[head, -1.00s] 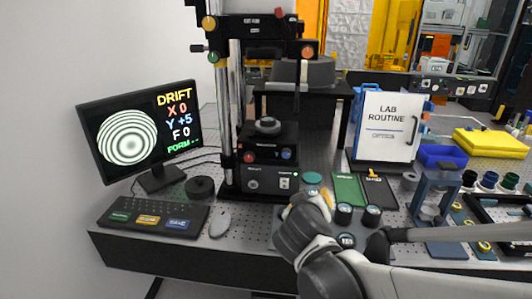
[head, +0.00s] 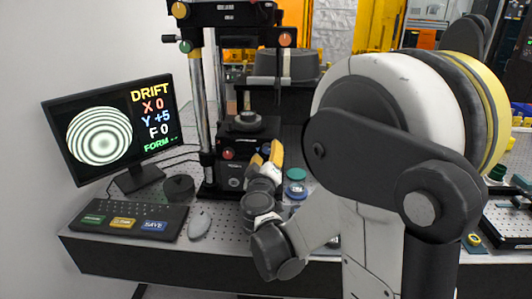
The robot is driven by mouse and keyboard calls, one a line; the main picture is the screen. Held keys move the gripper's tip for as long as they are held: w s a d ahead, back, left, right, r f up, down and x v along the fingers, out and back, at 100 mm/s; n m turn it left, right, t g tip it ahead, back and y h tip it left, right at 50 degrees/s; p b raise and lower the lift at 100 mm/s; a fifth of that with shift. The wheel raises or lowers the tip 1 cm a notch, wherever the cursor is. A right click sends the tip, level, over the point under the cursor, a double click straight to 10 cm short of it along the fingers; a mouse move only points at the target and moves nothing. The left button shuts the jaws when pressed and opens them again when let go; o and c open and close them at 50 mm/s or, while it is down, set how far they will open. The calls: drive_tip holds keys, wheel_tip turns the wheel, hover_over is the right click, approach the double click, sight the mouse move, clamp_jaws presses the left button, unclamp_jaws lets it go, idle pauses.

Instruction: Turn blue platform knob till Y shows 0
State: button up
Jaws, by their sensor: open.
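The monitor (head: 112,130) at the left shows DRIFT, X 0, Y +5, F 0 and FORM with dashes, beside a pattern of rings. The black interferometer platform (head: 243,139) carries a red knob (head: 228,154) on its front left. The blue knob (head: 266,148) is on its front right, partly covered by my gripper. My gripper (head: 267,157) is open, with its yellow fingers pointing at the platform's front around the blue knob. I cannot tell whether the fingers touch it. A grey round sample (head: 247,121) sits on top of the platform.
A keyboard (head: 127,220) with coloured keys, a grey mouse (head: 199,225) and a dark round puck (head: 178,188) lie left of the platform. A green disc (head: 296,174) and a blue-ringed piece (head: 296,190) stand close right of my gripper. My arm hides much of the right bench.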

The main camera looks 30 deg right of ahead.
drive_tip(key=shift+x, duration=1.15)
drive_tip(key=shift+c, duration=0.2)
clamp_jaws()
drive_tip(key=shift+n, duration=0.3)
drive_tip(key=n+b, duration=0.1)
drive_tip(key=n, duration=0.4)
drive_tip(key=shift+n, duration=0.3)
drive_tip(key=n, duration=0.5)
drive_tip(key=shift+n, duration=0.4)
